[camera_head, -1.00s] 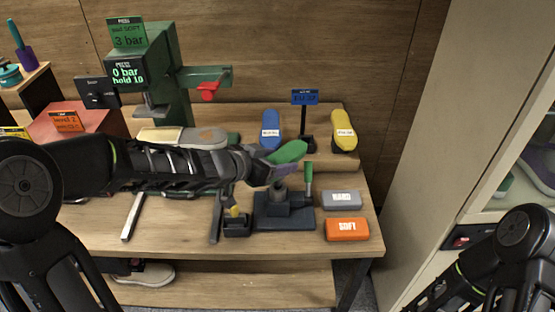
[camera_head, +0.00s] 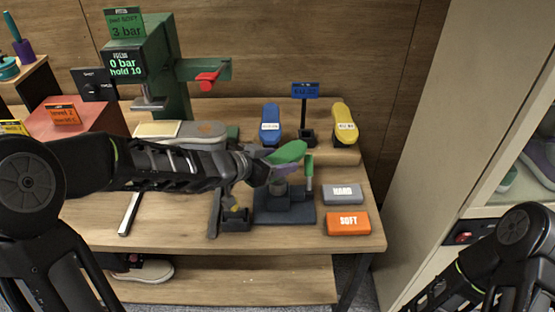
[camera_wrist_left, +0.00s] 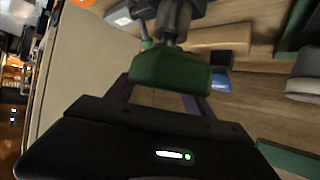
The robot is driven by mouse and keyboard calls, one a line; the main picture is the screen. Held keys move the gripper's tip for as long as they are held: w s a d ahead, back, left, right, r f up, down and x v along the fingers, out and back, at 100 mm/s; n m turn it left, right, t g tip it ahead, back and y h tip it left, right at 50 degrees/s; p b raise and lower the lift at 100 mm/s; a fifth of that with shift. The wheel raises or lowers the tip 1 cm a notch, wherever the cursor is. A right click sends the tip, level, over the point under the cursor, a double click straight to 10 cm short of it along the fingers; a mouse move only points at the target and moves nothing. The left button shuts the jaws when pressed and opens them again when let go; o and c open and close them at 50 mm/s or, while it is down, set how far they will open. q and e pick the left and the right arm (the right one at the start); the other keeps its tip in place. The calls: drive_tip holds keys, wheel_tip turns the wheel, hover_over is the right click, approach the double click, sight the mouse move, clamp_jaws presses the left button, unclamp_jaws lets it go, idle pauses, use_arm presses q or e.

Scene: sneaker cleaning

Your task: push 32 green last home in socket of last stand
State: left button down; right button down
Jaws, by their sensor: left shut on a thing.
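The green last (camera_head: 287,152) is in my left gripper (camera_head: 272,171), which is shut on it. It is above the dark last stand (camera_head: 285,215), close over the upright socket post (camera_head: 280,189). The gripper hides the last's lower part, so I cannot tell whether it is in the socket. The left wrist view shows a dark green block of the last (camera_wrist_left: 170,78) between the fingers. The stand has a green-handled lever (camera_head: 309,171) at its right. My right gripper is out of view; only part of its arm shows.
Grey HARD (camera_head: 342,194) and orange SOFT (camera_head: 348,223) blocks lie right of the stand. A blue last (camera_head: 270,119) and a yellow last (camera_head: 344,120) are behind it. A green press (camera_head: 165,75) stands left. A small dark holder (camera_head: 236,223) sits left of the stand.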

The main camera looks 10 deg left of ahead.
use_arm(q)
drive_tip(key=shift+f+b, duration=0.55)
drive_tip(key=shift+f, duration=0.2)
drive_tip(key=shift+c, duration=1.5)
unclamp_jaws()
drive_tip(key=shift+f, duration=0.1)
drive_tip(key=p+v, duration=0.2)
drive_tip(key=v, duration=0.5)
drive_tip(key=shift+s+a+r+p, duration=0.2)
drive_tip(key=shift+r+p, duration=0.1)
drive_tip(key=shift+p, duration=0.1)
drive_tip(key=shift+s, duration=0.1)
